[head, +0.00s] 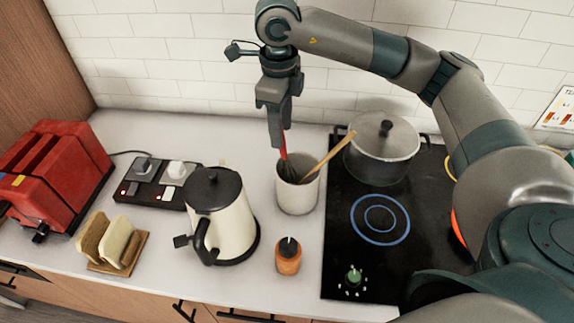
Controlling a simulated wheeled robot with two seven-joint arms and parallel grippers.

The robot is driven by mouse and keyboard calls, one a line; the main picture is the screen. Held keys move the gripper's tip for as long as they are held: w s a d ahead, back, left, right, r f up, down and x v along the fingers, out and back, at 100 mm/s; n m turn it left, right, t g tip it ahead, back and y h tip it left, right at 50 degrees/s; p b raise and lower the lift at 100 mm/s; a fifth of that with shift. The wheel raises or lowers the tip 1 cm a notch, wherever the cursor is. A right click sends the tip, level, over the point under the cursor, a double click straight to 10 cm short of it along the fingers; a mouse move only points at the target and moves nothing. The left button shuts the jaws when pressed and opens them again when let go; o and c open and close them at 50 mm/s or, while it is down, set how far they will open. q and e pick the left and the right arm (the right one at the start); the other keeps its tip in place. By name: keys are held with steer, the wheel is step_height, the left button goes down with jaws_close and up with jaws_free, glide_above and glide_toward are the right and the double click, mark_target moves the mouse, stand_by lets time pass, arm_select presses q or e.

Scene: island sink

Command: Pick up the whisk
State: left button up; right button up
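The whisk (283,147) stands in a white utensil crock (297,197) on the counter. Its red handle points up out of the crock, and its lower end is inside and mostly hidden. My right gripper (277,127) points down from above, with its fingers at the top of the red handle. The fingers look close together around the handle, but the view is too small to show whether they grip it. A wooden spoon (328,155) leans out of the same crock to the right. My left gripper is not in view.
A cream kettle (222,225) stands left of the crock, and a small orange bottle (288,262) in front. A pot (382,150) sits on the black cooktop (350,270) at right. A red toaster (50,175), bread slices (118,240) and a socket block (155,182) are at left.

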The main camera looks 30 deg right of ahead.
mark_target(285, 159)
step_height(285, 159, down, 3)
steer(key=shift+f+p, duration=0.15)
steer(key=shift+p, duration=1.1)
steer(key=shift+w+f, duration=0.1)
steer(key=shift+f, duration=0.4)
jaws_close()
